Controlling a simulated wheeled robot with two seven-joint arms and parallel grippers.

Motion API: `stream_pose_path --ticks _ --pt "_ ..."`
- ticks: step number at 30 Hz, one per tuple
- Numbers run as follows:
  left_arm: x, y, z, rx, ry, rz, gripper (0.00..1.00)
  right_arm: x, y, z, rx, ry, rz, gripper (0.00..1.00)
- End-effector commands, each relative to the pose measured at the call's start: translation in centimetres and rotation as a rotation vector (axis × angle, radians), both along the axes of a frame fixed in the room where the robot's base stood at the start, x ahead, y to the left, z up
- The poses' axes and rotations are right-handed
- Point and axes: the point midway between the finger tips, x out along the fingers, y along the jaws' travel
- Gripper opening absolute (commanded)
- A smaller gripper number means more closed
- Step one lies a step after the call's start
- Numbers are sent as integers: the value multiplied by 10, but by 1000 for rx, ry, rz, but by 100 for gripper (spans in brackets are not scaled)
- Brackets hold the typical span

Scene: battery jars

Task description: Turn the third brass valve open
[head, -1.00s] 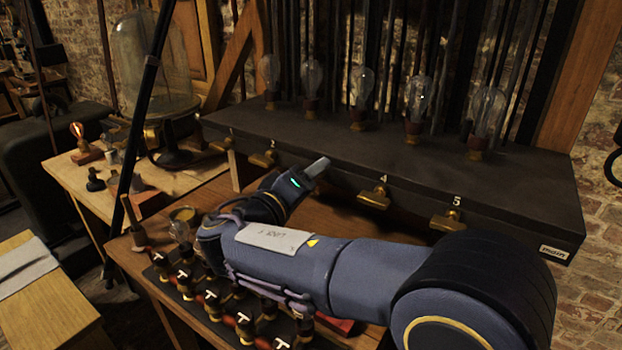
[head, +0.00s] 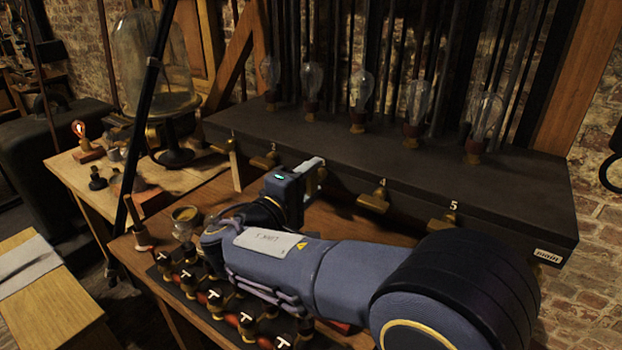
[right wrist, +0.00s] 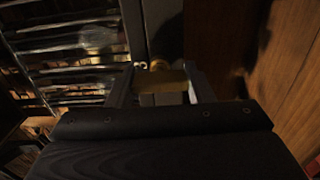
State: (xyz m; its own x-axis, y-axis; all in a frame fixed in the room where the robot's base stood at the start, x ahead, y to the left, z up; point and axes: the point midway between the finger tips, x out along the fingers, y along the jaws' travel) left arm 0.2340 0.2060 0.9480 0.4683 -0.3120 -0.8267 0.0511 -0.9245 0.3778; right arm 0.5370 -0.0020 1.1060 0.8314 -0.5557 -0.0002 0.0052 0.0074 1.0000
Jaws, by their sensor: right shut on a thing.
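The third brass valve (right wrist: 172,78) sits on the front face of a dark bench, beside a small label 3 in the right wrist view. My right gripper (right wrist: 160,88) has its two fingers on either side of the valve and is shut on it. In the head view the right gripper (head: 316,178) is at the bench front, between valve 2 (head: 264,161) and valve 4 (head: 374,199), and mostly hides the third valve. How far the valve is turned is hard to tell. My left gripper is not in view.
Valve 5 (head: 444,222) is farther right on the dark bench (head: 420,165). Several unlit glass bulbs (head: 361,92) stand on top. Below my right arm are a row of T-marked fittings (head: 215,298) and a small cup (head: 186,216). A glass dome (head: 150,65) stands at left.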

Motion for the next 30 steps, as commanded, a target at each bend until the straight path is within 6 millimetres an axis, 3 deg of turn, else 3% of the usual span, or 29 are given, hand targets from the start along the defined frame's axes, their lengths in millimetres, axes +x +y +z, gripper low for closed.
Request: stream_pose_path --ticks 12,13,17,26,30 --pt "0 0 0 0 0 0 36 0 1 -1 -8 6 2 24" --pt "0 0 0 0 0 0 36 0 1 -1 -8 6 2 51" --pt "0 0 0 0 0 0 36 0 1 -1 -6 5 2 68" --pt "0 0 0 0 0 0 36 -1 1 -1 -5 3 1 69" --pt "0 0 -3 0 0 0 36 -12 9 -1 -6 3 3 69"
